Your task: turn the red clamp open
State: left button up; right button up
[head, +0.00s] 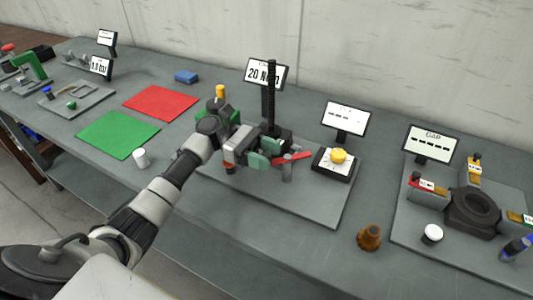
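The red clamp shows as a red bar (293,158) on top of a short grey post (287,172), on the grey plate in the middle of the table. The bar lies across the post, with its left end close to my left gripper. My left gripper (267,154) has green finger pads that stand apart, just left of the bar. I cannot tell whether a pad touches the bar. Nothing shows clearly between the pads. The gripper hides part of the plate behind it. My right gripper is not in view.
A tall black threaded column (269,95) stands just behind the gripper, near a display reading 20 (265,74). A yellow knob (338,156) on a box is to the right. A brown cone-shaped piece (369,238) stands in front. Red (160,103) and green (117,134) mats lie left.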

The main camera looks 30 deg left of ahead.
pick_arm(q)
jog(key=a+b, duration=0.1)
jog(key=a, duration=0.2)
jog(key=a+b, duration=0.1)
jog(key=a, duration=0.6)
jog(key=shift+w+f+b, duration=0.1)
jog(key=shift+w+b, duration=0.2)
jog(key=shift+b, duration=0.1)
jog(key=shift+a, duration=0.45)
